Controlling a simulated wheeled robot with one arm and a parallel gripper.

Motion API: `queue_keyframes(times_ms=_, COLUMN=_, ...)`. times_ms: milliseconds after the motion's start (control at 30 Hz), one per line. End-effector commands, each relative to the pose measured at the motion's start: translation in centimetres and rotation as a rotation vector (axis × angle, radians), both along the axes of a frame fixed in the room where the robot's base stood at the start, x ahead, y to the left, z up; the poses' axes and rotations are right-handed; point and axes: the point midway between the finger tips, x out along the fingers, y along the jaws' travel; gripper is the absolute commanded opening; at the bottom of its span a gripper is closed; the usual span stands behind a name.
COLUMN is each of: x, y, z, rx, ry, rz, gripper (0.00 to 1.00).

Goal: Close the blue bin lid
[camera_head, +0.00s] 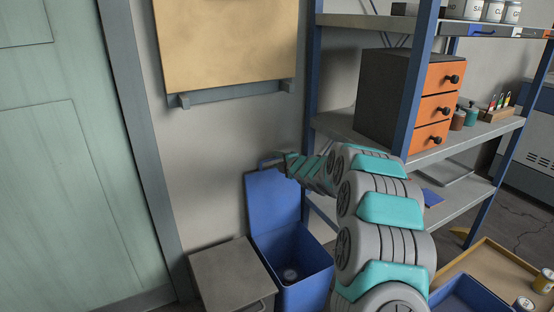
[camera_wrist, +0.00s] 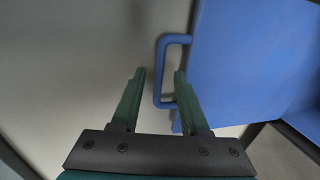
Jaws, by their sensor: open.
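The blue bin (camera_head: 305,280) stands on the floor with its lid (camera_head: 270,205) raised upright against the wall side, so the bin is open. The lid's blue handle (camera_wrist: 163,70) is a loop on the lid's edge. The lid also fills the right of the wrist view (camera_wrist: 250,65). My gripper (camera_wrist: 158,75) is open, its green fingers pointing toward the handle. The handle's lower part appears between the fingertips, close to the right finger; I cannot tell whether they touch. In the head view my gripper (camera_head: 282,163) is at the lid's top edge.
A grey box-like stand (camera_head: 232,275) is left of the bin. A blue-post shelf (camera_head: 470,140) with an orange drawer unit (camera_head: 436,108) stands to the right. A tan tray (camera_head: 500,262) and another blue container (camera_head: 465,297) are at the lower right. A green door (camera_head: 70,150) is left.

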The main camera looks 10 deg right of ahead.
Motion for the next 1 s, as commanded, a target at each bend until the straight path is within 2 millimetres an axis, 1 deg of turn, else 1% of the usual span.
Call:
queue_keyframes(times_ms=133, x=0.45, y=0.23, z=-0.09, rx=0.0, ry=0.0, rz=0.001, gripper=0.45)
queue_keyframes(times_ms=400, x=0.51, y=0.22, z=-0.1, rx=0.001, ry=-0.001, rz=0.001, gripper=0.45)
queue_keyframes(times_ms=800, x=0.5, y=0.19, z=-0.12, rx=0.0, ry=-0.001, rz=0.0, gripper=0.0)
queue_keyframes(times_ms=1000, x=0.51, y=0.2, z=-0.14, rx=0.0, ry=0.0, rz=0.0, gripper=0.0)
